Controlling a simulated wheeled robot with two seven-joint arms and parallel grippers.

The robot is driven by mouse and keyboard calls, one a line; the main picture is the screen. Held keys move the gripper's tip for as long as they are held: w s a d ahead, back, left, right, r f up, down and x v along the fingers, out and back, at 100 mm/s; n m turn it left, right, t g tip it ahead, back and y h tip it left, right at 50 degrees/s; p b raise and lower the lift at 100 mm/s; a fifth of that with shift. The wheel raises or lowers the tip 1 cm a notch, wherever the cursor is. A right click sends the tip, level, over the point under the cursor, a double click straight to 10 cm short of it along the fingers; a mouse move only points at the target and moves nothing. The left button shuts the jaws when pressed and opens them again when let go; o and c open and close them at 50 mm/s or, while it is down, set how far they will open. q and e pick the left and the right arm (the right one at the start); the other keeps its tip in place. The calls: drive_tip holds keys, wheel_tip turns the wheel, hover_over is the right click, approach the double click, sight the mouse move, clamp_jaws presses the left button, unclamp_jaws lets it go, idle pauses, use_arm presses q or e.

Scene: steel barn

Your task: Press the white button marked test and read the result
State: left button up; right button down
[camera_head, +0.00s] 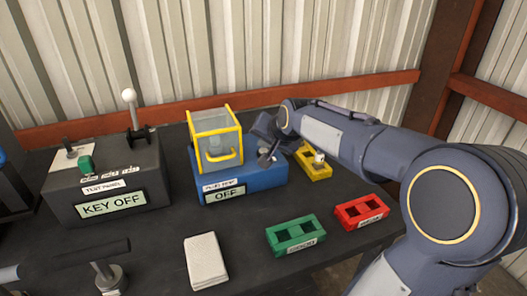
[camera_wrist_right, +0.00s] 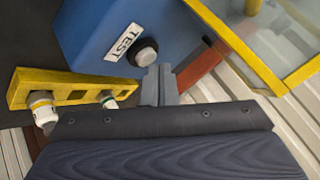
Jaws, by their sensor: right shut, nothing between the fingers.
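The test button (camera_wrist_right: 146,55) is a pale disc in a dark ring on the side of a blue box, beside a white label reading TEST (camera_wrist_right: 123,42). In the head view the blue box (camera_head: 245,186) has a display reading OFF (camera_head: 226,194); the button is hidden there. My right gripper (camera_wrist_right: 160,75) is shut and empty, its tips right by the button's lower edge; I cannot tell whether they touch it. In the head view the right gripper (camera_head: 267,150) is at the box's right end. My left gripper is not in view.
A yellow-framed clear guard (camera_head: 215,135) stands on the box. Green (camera_head: 296,234) and red (camera_head: 361,212) trays, a white pad (camera_head: 206,262) and a KEY OFF panel (camera_head: 108,180) share the dark table.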

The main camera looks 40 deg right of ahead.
drive_tip(key=shift+f+b, duration=0.45)
idle(0.5)
drive_tip(key=shift+r, duration=0.1)
drive_tip(key=shift+r+p, duration=0.6)
drive_tip(key=shift+r, duration=0.15)
wheel_tip(320, 180, up, 5)
drive_tip(key=p, duration=0.3)
drive_tip(key=shift+p, duration=0.4)
idle(0.6)
